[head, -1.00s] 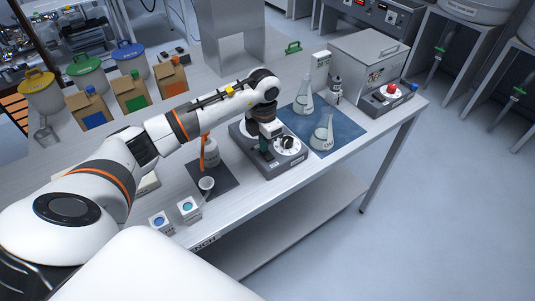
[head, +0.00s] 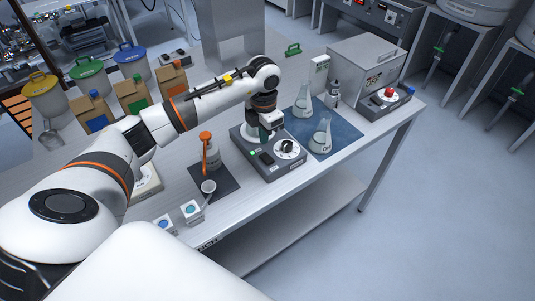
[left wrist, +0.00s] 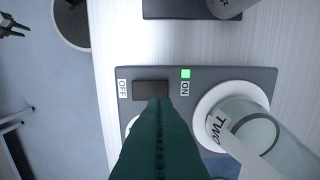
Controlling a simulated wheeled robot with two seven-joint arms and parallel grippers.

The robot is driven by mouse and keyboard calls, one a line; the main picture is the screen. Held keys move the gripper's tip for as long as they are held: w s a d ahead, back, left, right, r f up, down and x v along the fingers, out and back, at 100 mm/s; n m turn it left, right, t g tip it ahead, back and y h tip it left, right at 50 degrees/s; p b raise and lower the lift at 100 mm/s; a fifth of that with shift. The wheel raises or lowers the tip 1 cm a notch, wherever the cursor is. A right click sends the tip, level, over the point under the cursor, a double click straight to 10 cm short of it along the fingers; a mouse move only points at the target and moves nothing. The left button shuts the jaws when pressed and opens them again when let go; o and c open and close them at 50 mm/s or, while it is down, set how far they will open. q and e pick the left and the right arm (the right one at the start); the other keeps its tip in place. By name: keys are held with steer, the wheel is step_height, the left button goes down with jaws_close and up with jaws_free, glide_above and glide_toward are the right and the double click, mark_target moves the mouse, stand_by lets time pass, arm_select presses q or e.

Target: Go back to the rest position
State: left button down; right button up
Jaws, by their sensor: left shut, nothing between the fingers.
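My left gripper (head: 266,135) is shut and empty, above the grey hotplate (head: 285,167). Its dark green fingers (left wrist: 158,145) fill the lower middle of the left wrist view, with the tip beside the black switch (left wrist: 151,89); I cannot tell whether they touch. The switch lies between OFF and ON labels, and a green light (left wrist: 186,74) glows by ON. A flask marked TWO (left wrist: 262,128) stands on the white plate (left wrist: 203,104). A small dark jaw-like shape (left wrist: 12,27), apparently my right gripper, shows at the upper left; its opening is unclear.
Two flasks (head: 303,103) (head: 321,138) stand on a blue mat (head: 345,133). A grey box (head: 372,73) stands at the right end. Open floor lies beyond the bench front.

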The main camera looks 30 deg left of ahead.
arm_select(q)
steer(key=shift+r, duration=0.8)
